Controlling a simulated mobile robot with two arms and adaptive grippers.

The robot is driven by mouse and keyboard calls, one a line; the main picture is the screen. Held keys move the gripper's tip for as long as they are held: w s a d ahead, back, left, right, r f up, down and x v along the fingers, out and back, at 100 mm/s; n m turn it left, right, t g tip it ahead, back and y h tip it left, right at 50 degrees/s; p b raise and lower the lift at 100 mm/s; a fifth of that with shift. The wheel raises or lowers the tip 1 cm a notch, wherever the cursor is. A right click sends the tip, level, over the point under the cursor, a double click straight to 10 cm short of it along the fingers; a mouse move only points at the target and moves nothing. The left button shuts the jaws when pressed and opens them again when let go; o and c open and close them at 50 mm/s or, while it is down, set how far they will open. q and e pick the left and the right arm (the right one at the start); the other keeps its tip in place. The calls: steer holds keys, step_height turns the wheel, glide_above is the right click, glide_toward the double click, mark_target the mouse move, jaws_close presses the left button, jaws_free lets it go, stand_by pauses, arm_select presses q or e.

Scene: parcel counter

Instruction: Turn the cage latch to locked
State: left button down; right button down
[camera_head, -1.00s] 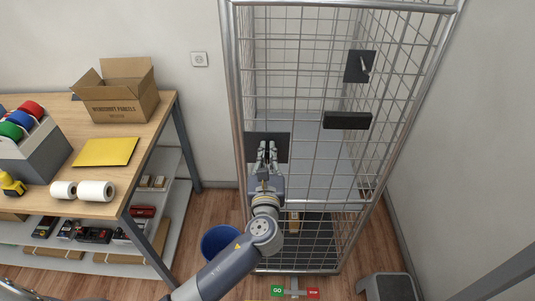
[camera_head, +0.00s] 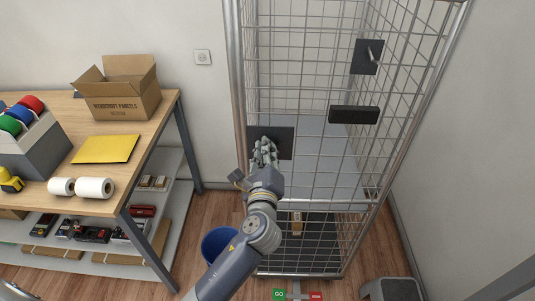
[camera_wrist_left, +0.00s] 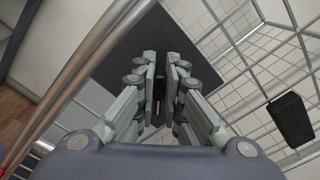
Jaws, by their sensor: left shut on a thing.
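The roll cage (camera_head: 232,80) has a black plate (camera_head: 285,143) on the left of its mesh front. My left gripper (camera_head: 264,147) is at this plate, with its fingers shut on the cage latch and mostly hiding it. In the left wrist view the gripper (camera_wrist_left: 168,80) points at the black plate (camera_wrist_left: 120,52), and only a dark sliver of the latch shows between the fingers. I cannot tell the latch's angle. A second black plate (camera_head: 361,62) with a small pale lever is higher on the right. My right gripper is out of view.
A black bar (camera_head: 354,115) is fixed to the cage mesh. A green and red GO/STOP marker (camera_head: 297,295) is at the cage foot. A workbench (camera_head: 150,150) with a cardboard box (camera_head: 120,92) stands left; a blue bin (camera_head: 219,245) is on the floor beside my left arm.

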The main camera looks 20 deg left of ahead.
arm_select(q)
steer(key=n+b, duration=0.1)
steer(key=n, duration=0.1)
steer(key=n+b, duration=0.2)
steer(key=n, duration=0.1)
steer(key=f+n+b, duration=0.1)
steer(key=n, duration=0.2)
steer(key=shift+s+a+f, duration=0.1)
steer(key=shift+a, duration=0.2)
steer(key=shift+n, duration=0.4)
steer(key=c, duration=1.7)
jaws_free()
